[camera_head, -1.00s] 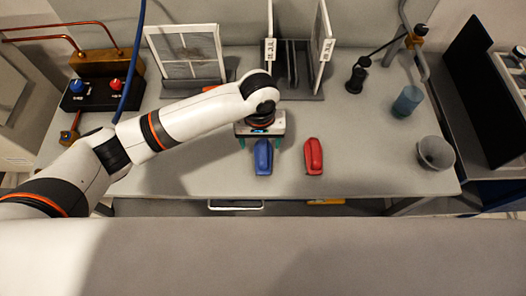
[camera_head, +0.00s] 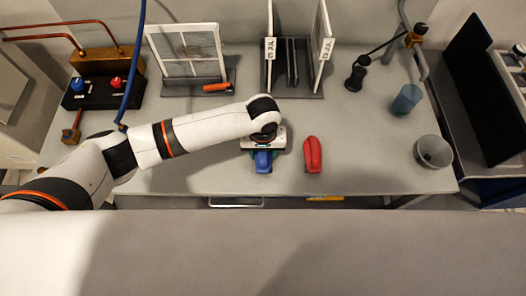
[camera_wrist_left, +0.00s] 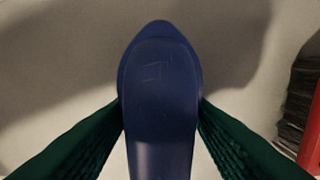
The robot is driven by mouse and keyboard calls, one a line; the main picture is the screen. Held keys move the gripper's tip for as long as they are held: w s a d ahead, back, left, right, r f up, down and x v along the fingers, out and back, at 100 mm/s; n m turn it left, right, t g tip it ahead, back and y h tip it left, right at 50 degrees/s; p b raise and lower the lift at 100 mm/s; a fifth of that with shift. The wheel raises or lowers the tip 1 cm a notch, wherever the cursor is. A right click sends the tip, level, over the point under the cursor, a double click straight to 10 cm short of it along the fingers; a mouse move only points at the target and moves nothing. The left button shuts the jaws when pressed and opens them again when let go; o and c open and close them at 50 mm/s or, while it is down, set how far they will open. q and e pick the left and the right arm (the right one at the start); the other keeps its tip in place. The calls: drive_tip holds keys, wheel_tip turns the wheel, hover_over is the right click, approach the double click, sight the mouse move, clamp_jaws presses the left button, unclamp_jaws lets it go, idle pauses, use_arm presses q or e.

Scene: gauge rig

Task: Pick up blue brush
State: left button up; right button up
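The blue brush (camera_head: 263,165) lies on the table, its far part hidden under my left gripper. In the left wrist view the blue brush (camera_wrist_left: 160,85) fills the middle, rounded end up. My left gripper (camera_head: 264,154) is over the brush from above. Its green fingers (camera_wrist_left: 160,108) stand on both sides of the brush and appear to touch its edges. The brush seems to rest on the table; I cannot make out a gap. My right gripper is not in view.
A red brush (camera_head: 312,155) lies close to the right; its bristles (camera_wrist_left: 297,95) show in the wrist view. A grey bowl (camera_head: 433,151) and blue cup (camera_head: 406,100) stand at the right. A rack (camera_head: 290,90) stands behind. The front table strip is clear.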

use_arm(q)
drive_tip(key=c, duration=0.5)
